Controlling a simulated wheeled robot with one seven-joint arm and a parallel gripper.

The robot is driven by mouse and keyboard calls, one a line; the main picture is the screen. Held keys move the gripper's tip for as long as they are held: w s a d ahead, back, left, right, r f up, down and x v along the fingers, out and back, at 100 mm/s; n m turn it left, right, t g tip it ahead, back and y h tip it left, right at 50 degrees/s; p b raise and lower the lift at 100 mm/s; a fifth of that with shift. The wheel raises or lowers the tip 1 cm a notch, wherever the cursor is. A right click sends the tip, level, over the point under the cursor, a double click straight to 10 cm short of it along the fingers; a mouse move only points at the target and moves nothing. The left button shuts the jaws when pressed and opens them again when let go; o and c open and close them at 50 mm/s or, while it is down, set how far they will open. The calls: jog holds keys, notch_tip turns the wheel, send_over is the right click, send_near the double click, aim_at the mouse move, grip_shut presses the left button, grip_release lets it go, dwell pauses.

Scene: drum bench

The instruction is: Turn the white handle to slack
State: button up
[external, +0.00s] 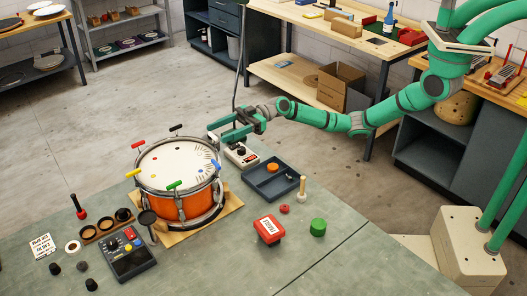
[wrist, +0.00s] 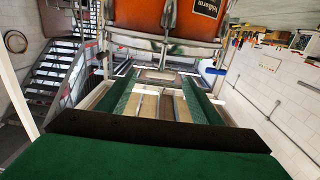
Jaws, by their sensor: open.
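The orange drum (external: 172,200) stands on a wooden board on the bench, with coloured handles around its rim. My gripper (external: 215,132) is at the drum's far right rim, its green fingers open and pointing left towards the rim. The white handle is hard to make out in the external view, where my gripper partly covers that spot. In the wrist view, a small pale piece, likely the white handle (wrist: 160,75), shows between the tips of my open gripper (wrist: 160,84), just under the drum's rim (wrist: 165,43). I cannot tell whether the fingers touch it.
The blue handle (external: 218,168) is nearest to my gripper on the near side. A white box with a dial (external: 241,155) and a dark tray (external: 270,180) stand right of the drum. A red block (external: 269,230) and green cylinder (external: 318,227) lie nearer.

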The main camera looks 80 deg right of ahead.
jog(key=shift+v, duration=1.6)
